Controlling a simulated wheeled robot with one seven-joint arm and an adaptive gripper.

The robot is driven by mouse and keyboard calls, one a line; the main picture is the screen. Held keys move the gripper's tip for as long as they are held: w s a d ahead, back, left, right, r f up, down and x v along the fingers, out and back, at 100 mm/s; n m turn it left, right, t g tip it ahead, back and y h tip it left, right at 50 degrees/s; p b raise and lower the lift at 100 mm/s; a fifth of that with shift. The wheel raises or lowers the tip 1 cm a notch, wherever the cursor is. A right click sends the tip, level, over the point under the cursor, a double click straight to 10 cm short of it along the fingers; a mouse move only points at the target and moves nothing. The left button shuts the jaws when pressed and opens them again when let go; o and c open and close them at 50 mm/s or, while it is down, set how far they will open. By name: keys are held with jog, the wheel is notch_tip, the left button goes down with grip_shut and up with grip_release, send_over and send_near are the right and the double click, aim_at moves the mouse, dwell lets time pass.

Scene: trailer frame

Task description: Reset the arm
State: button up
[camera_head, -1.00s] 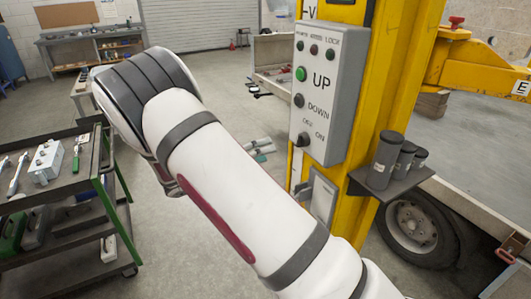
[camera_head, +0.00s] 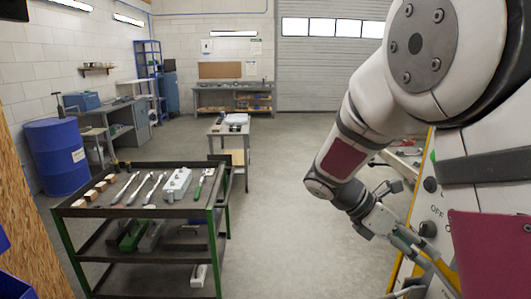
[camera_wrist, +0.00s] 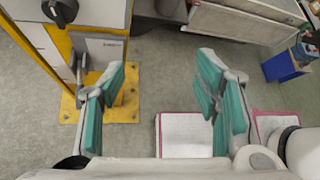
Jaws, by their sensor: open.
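My arm (camera_head: 345,150) is white with dark bands and is bent at the right of the head view. My gripper (camera_head: 424,270) hangs at its end, with teal finger pads, in front of the yellow post and control box. In the wrist view my gripper (camera_wrist: 161,78) is open, its teal pads wide apart with nothing between them but floor. The grey control box (camera_head: 427,207) is mostly hidden behind my arm. A dark knob on it (camera_wrist: 60,11) shows at the top left of the wrist view.
A black cart with green posts (camera_head: 70,240) holds wrenches and a grey box at left. A blue barrel (camera_head: 57,158) stands behind it. The floor (camera_head: 300,225) between cart and arm is clear.

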jog(key=s+a+r+m+t+y, duration=0.3)
jog(key=s+a+r+m+y, duration=0.1)
jog(key=s+m, duration=0.5)
jog(key=s+a+r+m+t+y, duration=0.4)
jog(key=s+a+m+y, duration=0.2)
jog(key=s+m, duration=0.3)
jog(key=shift+s+a+r+m+t+y, duration=0.3)
jog(key=shift+a+m+y, duration=0.1)
jog(key=shift+a+m, duration=0.25)
